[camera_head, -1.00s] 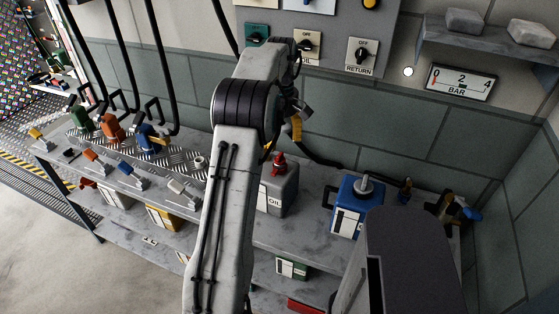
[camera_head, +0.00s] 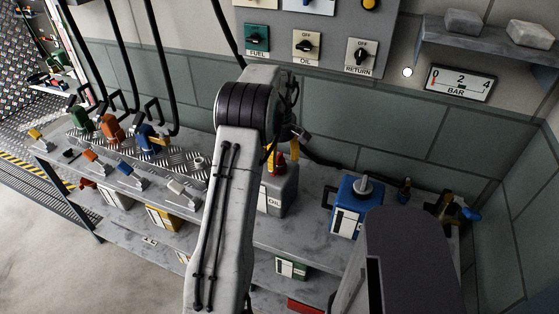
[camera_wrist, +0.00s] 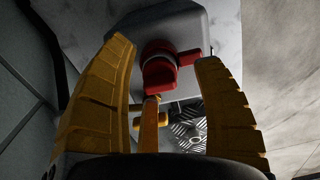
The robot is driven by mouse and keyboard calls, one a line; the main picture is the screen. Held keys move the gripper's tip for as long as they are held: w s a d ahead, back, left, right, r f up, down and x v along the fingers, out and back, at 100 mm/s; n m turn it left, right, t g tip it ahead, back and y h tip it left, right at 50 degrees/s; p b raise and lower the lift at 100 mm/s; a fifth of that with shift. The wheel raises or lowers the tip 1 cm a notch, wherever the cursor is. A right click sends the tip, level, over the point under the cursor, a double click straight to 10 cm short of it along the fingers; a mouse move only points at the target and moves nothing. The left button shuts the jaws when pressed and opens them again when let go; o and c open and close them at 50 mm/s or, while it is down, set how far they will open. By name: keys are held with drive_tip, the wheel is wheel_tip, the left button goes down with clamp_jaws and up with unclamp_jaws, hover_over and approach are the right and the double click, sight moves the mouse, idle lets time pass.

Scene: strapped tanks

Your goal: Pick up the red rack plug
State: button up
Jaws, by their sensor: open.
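The red rack plug (camera_head: 277,160) stands on top of the grey OIL tank (camera_head: 274,197) on the bench, partly hidden by my arm. In the wrist view the red plug (camera_wrist: 160,70) has a round knob and a short red bar to its right, on the grey tank top (camera_wrist: 198,32). My gripper (camera_wrist: 164,52) has yellow fingers spread wide, one on each side of the plug, with gaps to both; it holds nothing. In the head view my gripper (camera_head: 290,152) is mostly hidden behind my arm, close above the tank.
A blue tank (camera_head: 356,205) with a grey cap stands to the right on the bench. Several coloured nozzles, including an orange one (camera_head: 110,128), sit on the left part. A wall panel (camera_head: 304,44) with knobs is behind. Open floor (camera_head: 85,262) lies at the lower left.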

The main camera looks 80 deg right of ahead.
drive_tip(key=c, duration=1.1)
